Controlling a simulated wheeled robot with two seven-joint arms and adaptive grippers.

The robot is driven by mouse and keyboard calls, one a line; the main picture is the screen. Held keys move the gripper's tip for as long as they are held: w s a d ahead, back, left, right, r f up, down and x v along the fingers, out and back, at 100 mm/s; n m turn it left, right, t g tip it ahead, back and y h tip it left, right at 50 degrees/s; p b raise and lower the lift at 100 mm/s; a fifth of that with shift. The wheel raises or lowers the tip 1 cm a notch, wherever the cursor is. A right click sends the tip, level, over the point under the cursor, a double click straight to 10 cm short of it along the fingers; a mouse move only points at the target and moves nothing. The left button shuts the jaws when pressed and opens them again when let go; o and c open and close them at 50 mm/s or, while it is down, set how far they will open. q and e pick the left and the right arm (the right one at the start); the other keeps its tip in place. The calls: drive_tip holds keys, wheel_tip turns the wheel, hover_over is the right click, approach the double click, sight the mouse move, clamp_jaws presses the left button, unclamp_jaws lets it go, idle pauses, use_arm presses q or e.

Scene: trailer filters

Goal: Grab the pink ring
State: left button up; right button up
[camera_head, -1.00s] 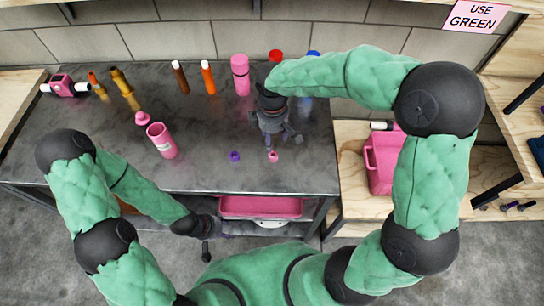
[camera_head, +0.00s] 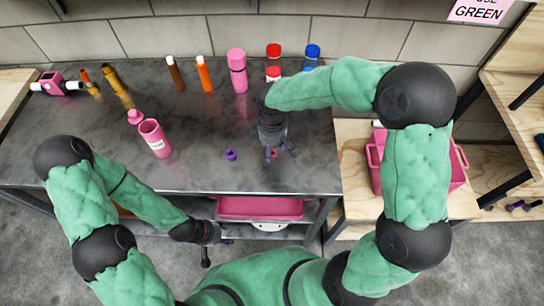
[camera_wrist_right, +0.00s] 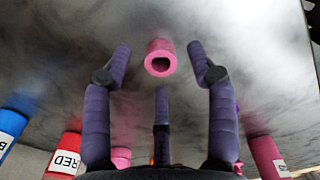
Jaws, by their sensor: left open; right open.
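The small pink ring (camera_head: 273,155) lies on the dark table near its front edge, partly hidden by my right gripper in the head view. In the right wrist view the pink ring (camera_wrist_right: 159,58) shows its hole and sits between the spread fingertips, apart from them. My right gripper (camera_head: 277,148) is open over the ring; its purple fingers also show in the right wrist view (camera_wrist_right: 159,50). My left gripper (camera_head: 219,236) is open and empty, low in front of the table, away from the ring.
A purple ring (camera_head: 231,155) lies left of the pink one. An open pink bottle (camera_head: 155,140) stands further left. Red (camera_head: 273,62), blue (camera_head: 312,57) and pink (camera_head: 238,72) bottles stand at the back. A pink crate (camera_head: 375,165) sits on the wooden shelf at right.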

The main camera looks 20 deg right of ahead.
drive_tip(key=shift+f, duration=0.95)
drive_tip(key=c, duration=0.9)
drive_tip(key=shift+o, duration=0.2)
drive_tip(key=shift+r, duration=0.2)
